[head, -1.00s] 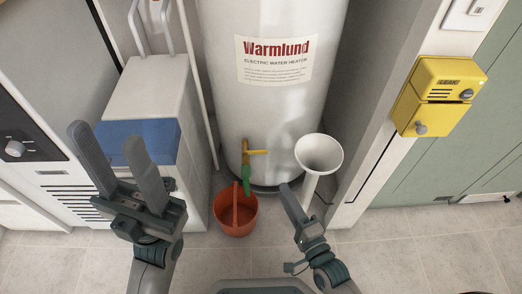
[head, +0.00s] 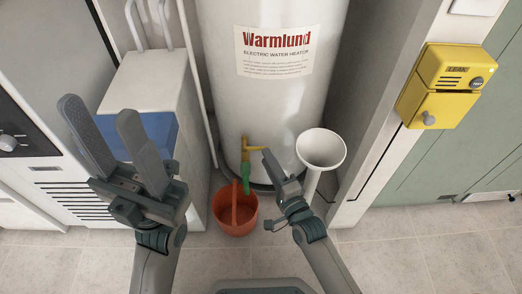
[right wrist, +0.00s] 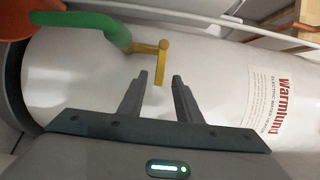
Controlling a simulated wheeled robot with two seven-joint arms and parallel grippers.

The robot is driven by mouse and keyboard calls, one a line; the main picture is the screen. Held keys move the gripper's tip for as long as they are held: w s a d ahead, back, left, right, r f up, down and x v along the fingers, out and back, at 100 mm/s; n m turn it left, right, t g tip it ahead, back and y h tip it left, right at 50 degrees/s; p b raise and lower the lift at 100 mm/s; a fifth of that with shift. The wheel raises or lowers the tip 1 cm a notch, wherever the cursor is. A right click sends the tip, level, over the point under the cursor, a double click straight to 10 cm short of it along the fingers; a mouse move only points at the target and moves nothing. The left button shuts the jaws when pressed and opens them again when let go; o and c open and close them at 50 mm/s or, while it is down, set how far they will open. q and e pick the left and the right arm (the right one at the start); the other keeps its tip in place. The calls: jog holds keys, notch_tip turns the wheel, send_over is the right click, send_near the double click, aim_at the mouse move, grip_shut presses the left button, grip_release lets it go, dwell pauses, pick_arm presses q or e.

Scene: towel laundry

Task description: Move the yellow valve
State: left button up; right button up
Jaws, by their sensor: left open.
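The yellow valve (head: 246,150) sits low on the front of the white water heater (head: 262,105), with a green spout or hose piece (head: 240,188) below it. In the right wrist view, the valve (right wrist: 150,48) has a short yellow handle whose end shows between my right fingertips. My right gripper (right wrist: 160,76) is open with nothing clamped; gaps show on both sides of the handle. In the head view, my right gripper (head: 268,155) is seen edge-on just right of the valve. My left gripper (head: 98,112) is open and empty at the left, away from the valve.
An orange bucket (head: 236,226) stands on the floor under the spout. A white funnel-shaped stand (head: 321,148) is close to the right of my right gripper. A yellow leak box (head: 440,88) is on the right wall. A white and blue container (head: 150,85) stands left of the heater.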

aim_at(261, 147)
jog(key=b+x, duration=0.1)
jog(key=x, duration=0.4)
jog(key=shift+w+a, duration=0.2)
jog(key=shift+w, duration=0.15)
grip_shut()
